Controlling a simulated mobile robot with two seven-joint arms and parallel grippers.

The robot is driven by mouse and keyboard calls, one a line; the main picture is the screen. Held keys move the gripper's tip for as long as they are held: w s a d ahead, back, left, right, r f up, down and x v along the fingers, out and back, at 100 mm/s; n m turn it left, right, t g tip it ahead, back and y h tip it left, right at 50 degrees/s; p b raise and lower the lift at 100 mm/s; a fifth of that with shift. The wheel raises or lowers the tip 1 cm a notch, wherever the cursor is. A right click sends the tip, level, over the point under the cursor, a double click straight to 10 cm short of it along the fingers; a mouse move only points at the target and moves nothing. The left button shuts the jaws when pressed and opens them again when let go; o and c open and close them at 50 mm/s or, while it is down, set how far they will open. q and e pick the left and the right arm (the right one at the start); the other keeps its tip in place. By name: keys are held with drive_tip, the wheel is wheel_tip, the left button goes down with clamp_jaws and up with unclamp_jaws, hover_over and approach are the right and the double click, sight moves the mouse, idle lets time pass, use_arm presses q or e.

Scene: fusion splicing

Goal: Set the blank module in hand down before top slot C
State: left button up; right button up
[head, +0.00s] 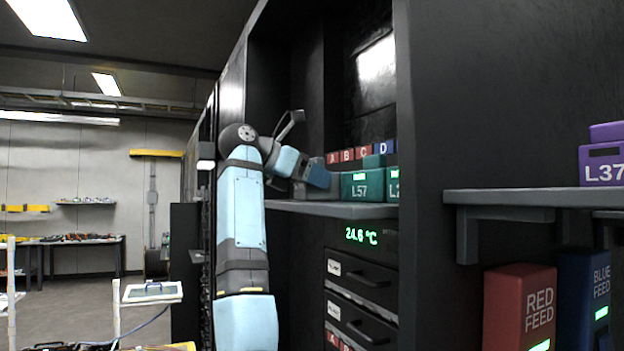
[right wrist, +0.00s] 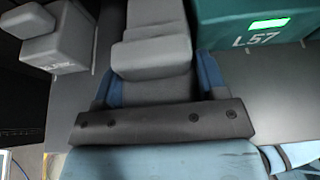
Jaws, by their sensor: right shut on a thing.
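My right gripper (head: 318,174) is at the shelf in the cabinet, left of the teal L57 module (head: 360,187). In the right wrist view its blue fingers (right wrist: 152,92) are shut on the grey blank module (right wrist: 150,62), one on each side. In the head view a grey block (head: 322,194), apparently this module, shows low beside L57. Whether it touches the shelf I cannot tell. The red C label (head: 364,154) of the top row stands behind L57, between B and the blue D. The slot opening is hidden. My left gripper is not in view.
L57 (right wrist: 255,30) is close on the right of the held module. Another grey module marked BLANK (right wrist: 62,45) stands to its left, with bare shelf between. The shelf's front edge (head: 340,209) is near. A second teal module (head: 392,185) stands right of L57.

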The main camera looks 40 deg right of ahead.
drive_tip(key=shift+s+f, duration=0.1)
drive_tip(key=o, duration=1)
drive_tip(key=shift+c, duration=0.2)
drive_tip(key=shift+a+r, duration=0.15)
drive_tip(key=shift+r, duration=0.1)
drive_tip(key=b+v, duration=0.1)
drive_tip(key=v, duration=1)
drive_tip(key=shift+a+r, duration=0.15)
drive_tip(key=shift+a, duration=0.2)
